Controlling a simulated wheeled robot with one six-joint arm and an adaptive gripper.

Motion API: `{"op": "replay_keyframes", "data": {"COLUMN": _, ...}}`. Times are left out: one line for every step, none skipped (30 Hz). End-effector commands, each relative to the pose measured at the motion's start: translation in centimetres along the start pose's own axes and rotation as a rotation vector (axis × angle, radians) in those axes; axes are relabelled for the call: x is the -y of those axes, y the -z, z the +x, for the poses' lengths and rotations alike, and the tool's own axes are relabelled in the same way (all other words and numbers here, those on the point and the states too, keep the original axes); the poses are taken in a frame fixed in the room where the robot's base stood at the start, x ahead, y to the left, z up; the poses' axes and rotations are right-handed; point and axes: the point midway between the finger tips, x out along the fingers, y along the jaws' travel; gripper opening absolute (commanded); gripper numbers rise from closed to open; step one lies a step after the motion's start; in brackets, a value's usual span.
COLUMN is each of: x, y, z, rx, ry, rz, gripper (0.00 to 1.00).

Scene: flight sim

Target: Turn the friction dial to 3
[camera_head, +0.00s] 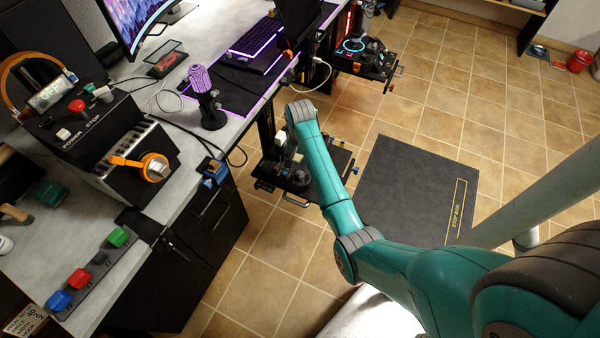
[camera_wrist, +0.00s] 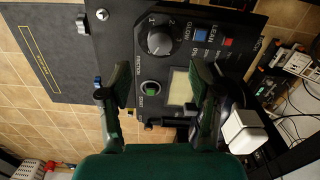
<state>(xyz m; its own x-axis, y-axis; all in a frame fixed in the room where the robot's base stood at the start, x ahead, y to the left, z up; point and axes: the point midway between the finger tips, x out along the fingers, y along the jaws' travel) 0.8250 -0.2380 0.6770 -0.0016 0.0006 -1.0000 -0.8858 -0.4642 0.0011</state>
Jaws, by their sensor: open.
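The friction dial (camera_wrist: 160,39) is a round dark knob on a black panel (camera_wrist: 120,30) at the top middle of the wrist view. Numbers 1 and 2 show beside it, and the word FRICTION stands nearby. Its exact setting is too small to read surely. My gripper (camera_wrist: 163,80) is open and empty, with its fingers spread left and right below the dial in that view, apart from it. A green button (camera_wrist: 151,91) lies between the fingers. In the head view my arm reaches over the black panel unit (camera_head: 318,190), hiding much of it.
A small screen (camera_wrist: 180,86) and blue (camera_wrist: 200,36) and red (camera_wrist: 226,42) switches share the panel. A white block (camera_wrist: 243,131) is right of my gripper. A dark floor mat (camera_head: 410,190) lies beside the unit. The desk (camera_head: 215,150) stands to the left.

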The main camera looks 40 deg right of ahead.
Motion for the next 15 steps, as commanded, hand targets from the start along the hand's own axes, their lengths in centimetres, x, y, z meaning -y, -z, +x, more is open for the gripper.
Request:
{"op": "replay_keyframes", "data": {"x": 0.0, "y": -0.1, "z": 1.0, "rx": 0.002, "ry": -0.002, "rz": 0.0, "gripper": 0.63}}
{"op": "replay_keyframes", "data": {"x": 0.0, "y": -0.1, "z": 1.6, "rx": 0.003, "ry": -0.002, "rz": 0.0, "gripper": 0.63}}
{"op": "replay_keyframes", "data": {"x": 0.0, "y": -0.1, "z": 2.3, "rx": 0.002, "ry": -0.002, "rz": 0.0, "gripper": 0.63}}
{"op": "replay_keyframes", "data": {"x": 0.0, "y": -0.1, "z": 2.8, "rx": 0.002, "ry": -0.002, "rz": -0.001, "gripper": 0.63}}
{"op": "replay_keyframes", "data": {"x": 0.0, "y": 0.0, "z": 3.3, "rx": 0.001, "ry": -0.001, "rz": -0.001, "gripper": 0.63}}
{"op": "replay_keyframes", "data": {"x": 0.0, "y": 0.0, "z": 4.0, "rx": 0.002, "ry": -0.002, "rz": -0.001, "gripper": 0.63}}
{"op": "replay_keyframes", "data": {"x": 0.0, "y": 0.0, "z": 4.4, "rx": 0.001, "ry": -0.001, "rz": -0.001, "gripper": 0.63}}
{"op": "replay_keyframes", "data": {"x": 0.0, "y": 0.0, "z": 4.9, "rx": 0.001, "ry": -0.001, "rz": -0.001, "gripper": 0.63}}
{"op": "replay_keyframes", "data": {"x": 0.0, "y": 0.0, "z": 5.4, "rx": 0.001, "ry": -0.001, "rz": -0.001, "gripper": 0.63}}
{"op": "replay_keyframes", "data": {"x": 0.0, "y": 0.0, "z": 5.8, "rx": 0.0, "ry": 0.0, "rz": -0.001, "gripper": 0.63}}
{"op": "replay_keyframes", "data": {"x": 0.0, "y": 0.0, "z": 6.1, "rx": 0.001, "ry": 0.0, "rz": -0.001, "gripper": 0.63}}
{"op": "replay_keyframes", "data": {"x": 0.0, "y": 0.0, "z": 6.5, "rx": 0.0, "ry": 0.0, "rz": -0.001, "gripper": 0.63}}
{"op": "replay_keyframes", "data": {"x": 0.0, "y": 0.0, "z": 6.8, "rx": 0.0, "ry": 0.0, "rz": -0.001, "gripper": 0.63}}
{"op": "replay_keyframes", "data": {"x": 0.0, "y": 0.0, "z": 7.0, "rx": -0.001, "ry": 0.001, "rz": -0.001, "gripper": 0.63}}
{"op": "replay_keyframes", "data": {"x": 0.0, "y": 0.0, "z": 7.2, "rx": 0.0, "ry": 0.0, "rz": -0.001, "gripper": 0.63}}
